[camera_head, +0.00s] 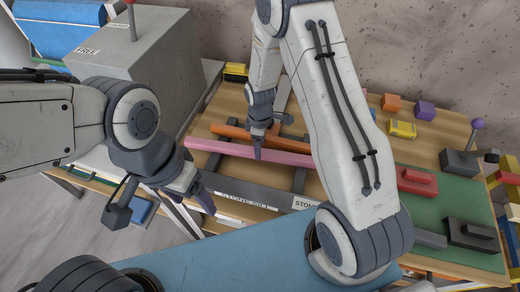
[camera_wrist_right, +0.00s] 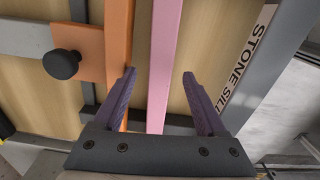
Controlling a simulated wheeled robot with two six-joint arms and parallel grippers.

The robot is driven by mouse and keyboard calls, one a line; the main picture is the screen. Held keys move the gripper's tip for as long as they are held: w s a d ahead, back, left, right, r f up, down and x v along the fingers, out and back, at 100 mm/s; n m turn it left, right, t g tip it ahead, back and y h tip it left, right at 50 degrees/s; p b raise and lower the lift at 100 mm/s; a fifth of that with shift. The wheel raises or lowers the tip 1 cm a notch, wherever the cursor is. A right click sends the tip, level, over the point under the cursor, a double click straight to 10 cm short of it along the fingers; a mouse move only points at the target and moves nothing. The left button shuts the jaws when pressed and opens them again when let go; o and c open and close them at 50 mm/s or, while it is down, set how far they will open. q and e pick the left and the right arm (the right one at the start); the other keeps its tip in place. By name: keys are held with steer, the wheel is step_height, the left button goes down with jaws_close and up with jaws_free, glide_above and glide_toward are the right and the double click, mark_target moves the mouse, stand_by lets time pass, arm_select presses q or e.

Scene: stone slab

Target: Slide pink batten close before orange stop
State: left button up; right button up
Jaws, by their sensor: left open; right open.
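The pink batten (camera_head: 215,147) lies across the wooden bench, roughly parallel to the orange stop (camera_head: 228,132) behind it. In the right wrist view the pink batten (camera_wrist_right: 162,60) and the orange stop (camera_wrist_right: 118,50) are apart, with a narrow strip of wood between them. My right gripper (camera_wrist_right: 161,73) is open, its fingers on either side of the pink batten in that view. Its left fingertip appears over the stop's edge; contact is unclear. In the head view my right arm hides the batten's right part. My left gripper (camera_head: 162,206) is open and empty, in front of the bench's left side.
A dark sill labelled STONE SILL (camera_head: 240,192) runs along the front. A black knob (camera_wrist_right: 62,64) stands beside the orange stop. A grey block (camera_head: 150,65) stands left. A green mat (camera_head: 460,205) with a red block (camera_head: 417,181) and dark blocks lies right.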

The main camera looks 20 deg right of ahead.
step_height(320, 180, up, 8)
steer(key=b, duration=0.1)
steer(key=shift+a, duration=0.1)
stand_by(0.5)
